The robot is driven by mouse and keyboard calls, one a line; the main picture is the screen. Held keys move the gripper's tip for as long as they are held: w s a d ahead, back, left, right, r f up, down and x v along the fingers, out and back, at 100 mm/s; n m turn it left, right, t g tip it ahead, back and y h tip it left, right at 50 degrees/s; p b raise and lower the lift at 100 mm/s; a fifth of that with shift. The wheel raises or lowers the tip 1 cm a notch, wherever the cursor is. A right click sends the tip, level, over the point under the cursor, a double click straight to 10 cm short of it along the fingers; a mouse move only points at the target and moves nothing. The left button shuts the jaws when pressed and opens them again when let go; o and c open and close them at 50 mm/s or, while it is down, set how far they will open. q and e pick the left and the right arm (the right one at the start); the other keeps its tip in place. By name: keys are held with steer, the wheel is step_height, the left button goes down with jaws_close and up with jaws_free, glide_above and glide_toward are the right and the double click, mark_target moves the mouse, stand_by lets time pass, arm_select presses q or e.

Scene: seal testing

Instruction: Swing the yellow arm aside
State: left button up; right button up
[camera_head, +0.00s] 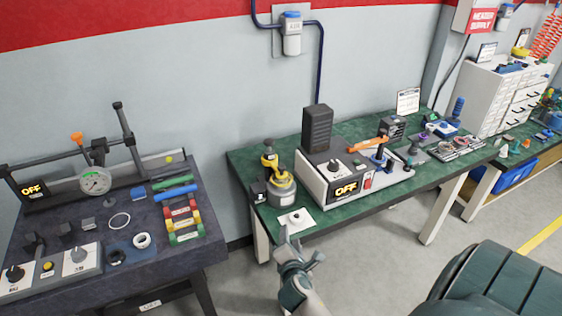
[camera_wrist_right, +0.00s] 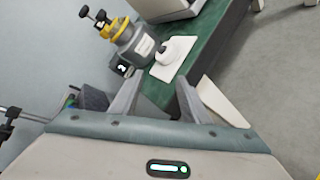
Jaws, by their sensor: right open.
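The yellow arm (camera_head: 269,161) sits on top of a grey metal pot (camera_head: 283,194) with a yellow collar, at the left end of the green bench. In the right wrist view the yellow arm (camera_wrist_right: 118,28) shows with black knobs above the grey pot (camera_wrist_right: 135,48). My right gripper (camera_head: 299,250) is open and empty, in front of the bench's near edge and apart from the pot. Its fingers also show in the right wrist view (camera_wrist_right: 157,88), pointing toward the white plate and pot. My left gripper is not in view.
A white plate with a knob (camera_head: 297,220) lies in front of the pot. A control box reading OFF (camera_head: 345,187) stands to its right. A dark table (camera_head: 190,253) with a gauge rig is at the left. Floor is open between the tables.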

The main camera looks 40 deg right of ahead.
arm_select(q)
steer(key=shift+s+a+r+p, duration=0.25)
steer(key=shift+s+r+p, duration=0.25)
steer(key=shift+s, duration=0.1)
arm_select(e)
steer(key=w+d+r+n+t+h, duration=0.2)
steer(key=w+d+r+n+t, duration=0.1)
steer(key=w+r+n, duration=0.5)
step_height(320, 180, up, 3)
steer(key=n, duration=0.3)
steer(key=shift+d, duration=0.25)
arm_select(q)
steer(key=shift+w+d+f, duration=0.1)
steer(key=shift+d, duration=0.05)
arm_select(e)
steer(key=shift+w, duration=0.1)
